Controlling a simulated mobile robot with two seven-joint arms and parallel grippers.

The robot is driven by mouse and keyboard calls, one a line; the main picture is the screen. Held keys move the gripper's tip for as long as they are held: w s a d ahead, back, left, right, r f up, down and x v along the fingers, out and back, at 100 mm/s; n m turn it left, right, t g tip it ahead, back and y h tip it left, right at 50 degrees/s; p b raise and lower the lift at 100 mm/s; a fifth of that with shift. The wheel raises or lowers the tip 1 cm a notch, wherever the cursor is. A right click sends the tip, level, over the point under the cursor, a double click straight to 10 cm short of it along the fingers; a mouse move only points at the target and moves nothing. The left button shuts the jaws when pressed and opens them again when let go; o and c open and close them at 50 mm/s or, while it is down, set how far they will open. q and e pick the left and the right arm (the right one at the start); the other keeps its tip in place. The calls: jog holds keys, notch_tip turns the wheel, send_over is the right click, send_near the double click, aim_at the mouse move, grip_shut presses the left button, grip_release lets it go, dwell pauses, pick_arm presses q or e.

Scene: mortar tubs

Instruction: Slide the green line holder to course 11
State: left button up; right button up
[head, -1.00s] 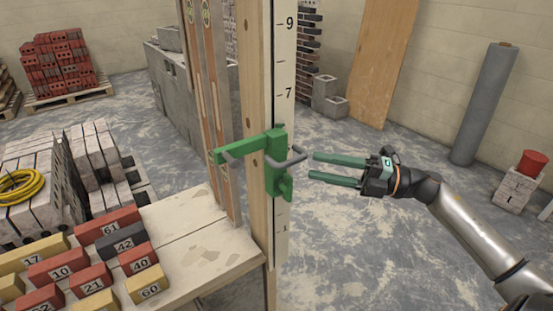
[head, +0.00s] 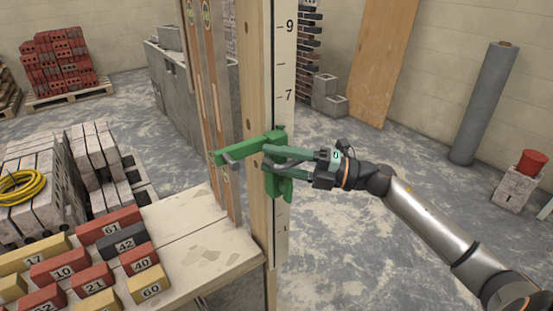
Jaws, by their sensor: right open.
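The green line holder (head: 247,149) sits on the upright wooden post (head: 256,90), low on its white numbered scale (head: 284,60). The marks 9 and 7 show above the holder and a 1 shows below it. My right gripper (head: 268,162) has its two green fingers reaching over the right side of the holder, one above and one below its grey handle. The fingers are apart. They partly hide the handle, and I cannot tell whether they touch it. My left gripper is out of view.
A board table (head: 220,240) with numbered bricks (head: 124,238) stands at the lower left, against the post. Spirit levels (head: 213,80) stand upright left of the post. A grey roll (head: 484,105) stands at the right.

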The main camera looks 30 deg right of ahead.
jog(key=c, duration=0.7)
jog(key=shift+r, duration=0.1)
grip_shut()
jog(key=shift+r, duration=0.15)
dwell(0.3)
